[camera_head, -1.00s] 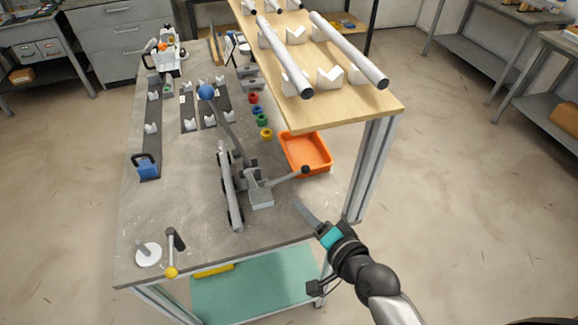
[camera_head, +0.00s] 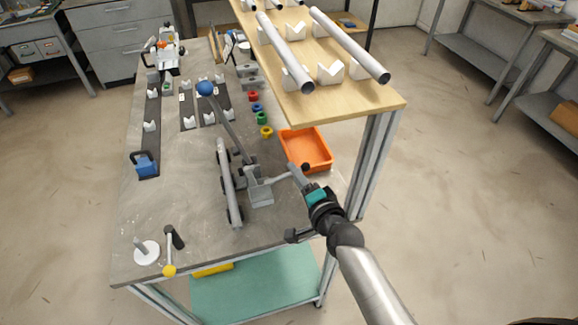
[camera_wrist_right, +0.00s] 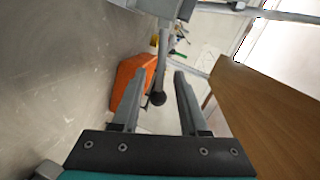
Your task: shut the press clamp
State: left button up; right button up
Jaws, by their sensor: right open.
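The press clamp (camera_head: 261,192) is a grey mechanism on the near part of the workbench, beside a grey tube in holders (camera_head: 228,180). Its handle, a thin rod with a dark ball knob (camera_head: 305,168), sticks out to the right. A grey lever with a blue ball (camera_head: 206,88) rises just behind it; whether it joins the clamp is unclear. My right gripper (camera_head: 296,172) is at the handle's outer end. In the right wrist view, the open fingers (camera_wrist_right: 159,73) have the dark knob (camera_wrist_right: 157,98) showing between them; contact cannot be told. My left gripper is out of view.
An orange tray (camera_head: 318,140) lies right behind the handle; it also shows in the right wrist view (camera_wrist_right: 127,80). A raised wooden shelf (camera_head: 350,97) with tubes on V-blocks overhangs the right side. Several coloured rings (camera_head: 262,118) lie behind the clamp. The bench's near right is clear.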

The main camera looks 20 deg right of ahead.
jog(key=shift+b+x, duration=0.5)
jog(key=shift+x, duration=2.2)
jog(key=shift+c, duration=0.3)
grip_shut()
